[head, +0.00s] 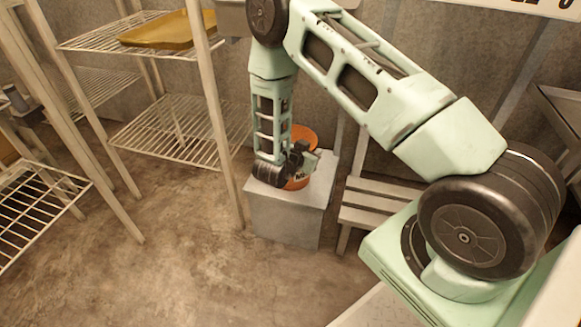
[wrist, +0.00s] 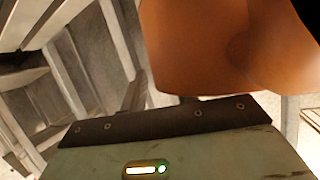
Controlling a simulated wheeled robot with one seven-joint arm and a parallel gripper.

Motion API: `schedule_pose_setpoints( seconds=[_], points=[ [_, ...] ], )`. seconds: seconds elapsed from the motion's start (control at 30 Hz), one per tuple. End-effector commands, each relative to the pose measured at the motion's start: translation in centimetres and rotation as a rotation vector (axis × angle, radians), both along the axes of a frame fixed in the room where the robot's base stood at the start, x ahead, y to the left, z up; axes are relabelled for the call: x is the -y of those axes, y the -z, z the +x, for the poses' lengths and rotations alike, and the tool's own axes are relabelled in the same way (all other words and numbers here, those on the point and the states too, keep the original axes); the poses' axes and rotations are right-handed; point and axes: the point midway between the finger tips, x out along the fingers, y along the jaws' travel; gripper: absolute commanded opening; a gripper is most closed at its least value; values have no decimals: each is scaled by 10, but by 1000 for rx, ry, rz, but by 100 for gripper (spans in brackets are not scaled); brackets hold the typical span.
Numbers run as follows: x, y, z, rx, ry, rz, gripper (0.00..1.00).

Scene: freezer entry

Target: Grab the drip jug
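The drip jug, an orange vessel (head: 304,136), stands on a grey box-like stand (head: 284,222) in the head view. My gripper (head: 300,160) is at the jug, in front of its near side, and it and the wrist hide much of the jug. An orange surface, which appears to be the jug (wrist: 205,48), fills the upper right of the wrist view, very close to the camera. My fingers are not clear in either view, so I cannot tell whether they touch or close on the jug.
Wire shelves (head: 180,130) stand on the left, with a yellow tray (head: 160,32) on the top one. A shelf post (head: 219,120) rises close beside the stand. A slatted bench (head: 375,205) is just right of it. The floor (head: 190,270) in front is clear.

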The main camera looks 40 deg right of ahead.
Motion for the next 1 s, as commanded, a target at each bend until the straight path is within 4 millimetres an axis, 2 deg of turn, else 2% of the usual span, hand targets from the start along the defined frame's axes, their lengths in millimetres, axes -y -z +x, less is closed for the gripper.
schedule_pose_setpoints(
  seconds=[0.2,0.3,0.33,1.0],
  points=[
    [0,0,0,-1,-1,1,30],
    [0,0,0,0,-1,1,2],
    [0,0,0,-1,-1,1,0],
    [-1,2,0,-4,-2,4,0]
  ],
)
